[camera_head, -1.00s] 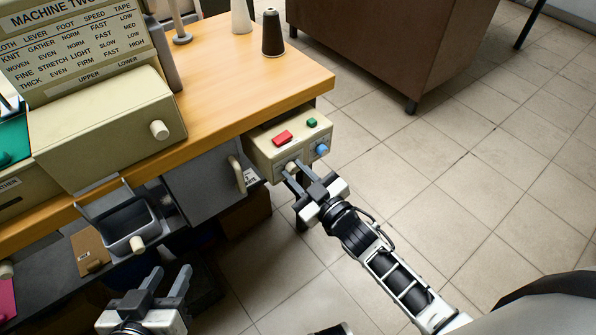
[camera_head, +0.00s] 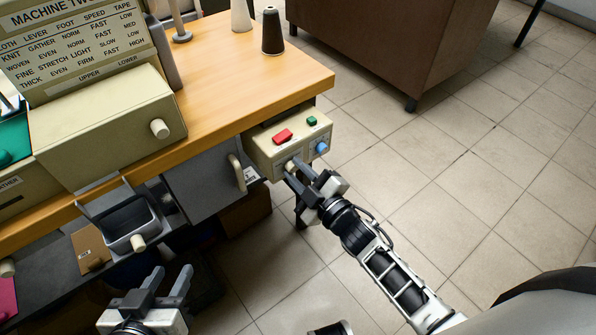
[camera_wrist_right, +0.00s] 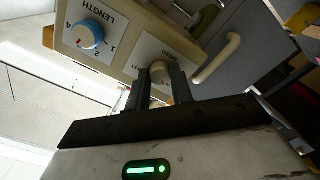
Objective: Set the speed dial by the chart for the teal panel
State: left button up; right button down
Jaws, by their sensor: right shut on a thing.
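The pale speed dial (camera_head: 290,166) is on the front of a cream control box at the table's right end. In the right wrist view the dial (camera_wrist_right: 158,72) sits between my fingers beside a SPEED label; its exact setting is hard to read. My right gripper (camera_head: 292,168) is shut on it. The chart (camera_head: 75,45), at upper left, has cloth, lever, foot, speed and tape columns, with FAST and SLOW under speed. The teal panel (camera_head: 14,137) is at the left edge, partly cut off. My left gripper (camera_head: 168,278) is open and empty at lower left.
A blue LENGTH dial (camera_head: 321,148) is beside the speed dial. A red button (camera_head: 282,136) and a green button (camera_head: 312,121) are on top of the box. A curved pale handle (camera_head: 237,172) stands close left. Tiled floor is open to the right.

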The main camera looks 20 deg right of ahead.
pick_arm(q)
jog(key=shift+r, duration=0.1)
jog(key=shift+r, duration=0.1)
pick_arm(e)
jog(key=c, duration=1.2)
grip_release()
pick_arm(q)
jog(key=shift+w+r+p, duration=0.15)
jog(key=shift+r+p, duration=0.1)
jog(key=shift+p, duration=0.35)
pick_arm(e)
jog(key=v, duration=1.6)
